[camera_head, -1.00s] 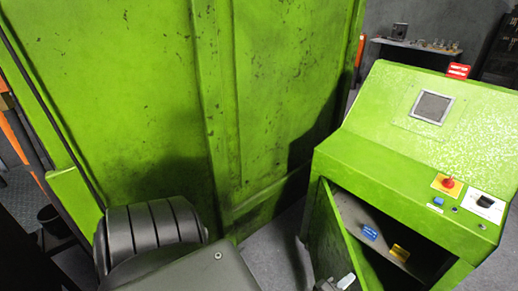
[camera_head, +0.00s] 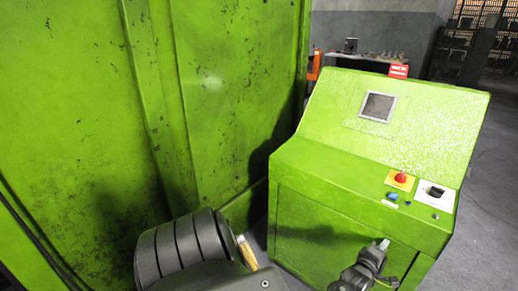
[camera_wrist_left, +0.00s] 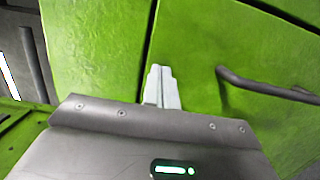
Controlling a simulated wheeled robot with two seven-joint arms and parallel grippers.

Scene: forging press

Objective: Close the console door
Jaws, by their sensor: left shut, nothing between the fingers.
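The green console (camera_head: 400,118) stands at the right in the head view. Its door (camera_head: 315,235) is on the lower front and looks flush or nearly flush with the frame; no open interior shows. My left gripper (camera_head: 384,244) is in front of the door, towards its right side, with its pale fingers together and empty. In the left wrist view the fingers (camera_wrist_left: 162,86) are shut against or just in front of green metal near a dark seam. The dark door handle (camera_wrist_left: 268,88) is to their right, not held. My right gripper is out of view.
A large green press panel (camera_head: 90,120) fills the left. The console top carries a red button (camera_head: 401,177), a switch (camera_head: 436,192) and a small screen (camera_head: 379,106). A shelf with small items (camera_head: 375,58) is behind. Open floor (camera_head: 485,200) lies to the right.

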